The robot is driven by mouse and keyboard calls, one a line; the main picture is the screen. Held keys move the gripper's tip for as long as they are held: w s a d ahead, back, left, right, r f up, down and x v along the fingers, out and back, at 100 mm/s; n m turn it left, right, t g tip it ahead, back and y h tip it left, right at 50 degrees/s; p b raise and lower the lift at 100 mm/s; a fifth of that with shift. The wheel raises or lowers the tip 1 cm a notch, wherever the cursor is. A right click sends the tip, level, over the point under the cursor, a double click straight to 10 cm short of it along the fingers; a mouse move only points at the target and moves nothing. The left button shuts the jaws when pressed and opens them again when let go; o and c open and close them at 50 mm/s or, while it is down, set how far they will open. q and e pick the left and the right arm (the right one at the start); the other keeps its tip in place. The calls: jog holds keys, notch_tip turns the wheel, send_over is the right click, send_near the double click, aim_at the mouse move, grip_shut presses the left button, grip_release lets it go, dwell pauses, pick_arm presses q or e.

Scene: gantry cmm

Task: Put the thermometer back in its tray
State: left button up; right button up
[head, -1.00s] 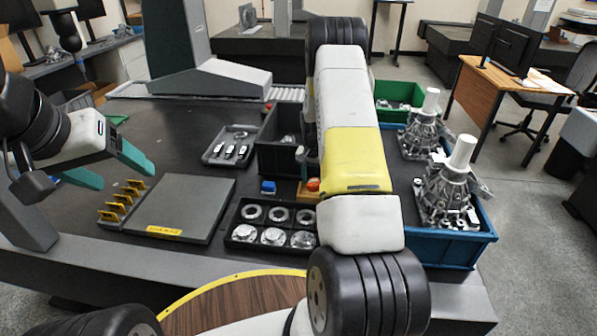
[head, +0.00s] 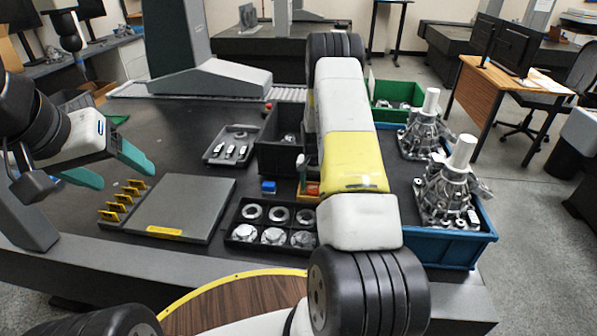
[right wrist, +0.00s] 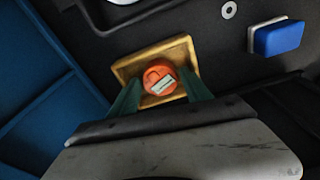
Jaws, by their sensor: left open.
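An orange round piece (right wrist: 160,80) with a pale label sits inside the outline of a small yellow-brown tray (right wrist: 124,68) in the right wrist view. I take it for the thermometer, though its shape is seen only from above. My right gripper (right wrist: 160,88) has one green finger close on each side of it; whether they press on it cannot be told. In the head view a bit of the orange piece (head: 312,188) shows beside my right forearm, which hides most of that gripper. My left gripper (head: 112,168) is open and empty, above the left of the table.
A black tray of metal rings (head: 232,236) lies in front of the small tray, and a blue block (head: 268,187) is to its left. A blue bin (head: 480,243) with castings stands right. A grey plate (head: 190,200) lies left. A black bin (head: 268,158) stands behind.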

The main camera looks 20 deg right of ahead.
jog(key=shift+r, duration=0.1)
notch_tip(320, 180, up, 12)
jog(key=s, duration=0.1)
notch_tip(320, 180, up, 11)
jog(key=n+t, duration=0.1)
send_over(312, 191)
jog(key=s+a, duration=0.3)
jog(key=a, duration=0.1)
jog(key=s+a+r+n+t+y, duration=0.1)
jog(key=s+a+r, duration=0.1)
jog(key=s+r, duration=0.25)
jog(key=s+a+r+n, duration=0.1)
jog(key=s+a+r, duration=0.2)
jog(key=r, duration=0.3)
jog(key=s+a+r+n+t, duration=0.1)
jog(key=s+a+r, duration=0.1)
jog(key=s, duration=0.5)
jog(key=s+a+r+n+t+y, duration=0.1)
jog(key=s+a+r+n, duration=0.1)
jog(key=s, duration=0.5)
jog(key=s+a+r+n+t+y, duration=0.1)
jog(key=s+a+r, duration=0.2)
jog(key=s, duration=0.4)
jog(key=shift+s+a+r, duration=0.15)
jog(key=shift+a+r, duration=0.1)
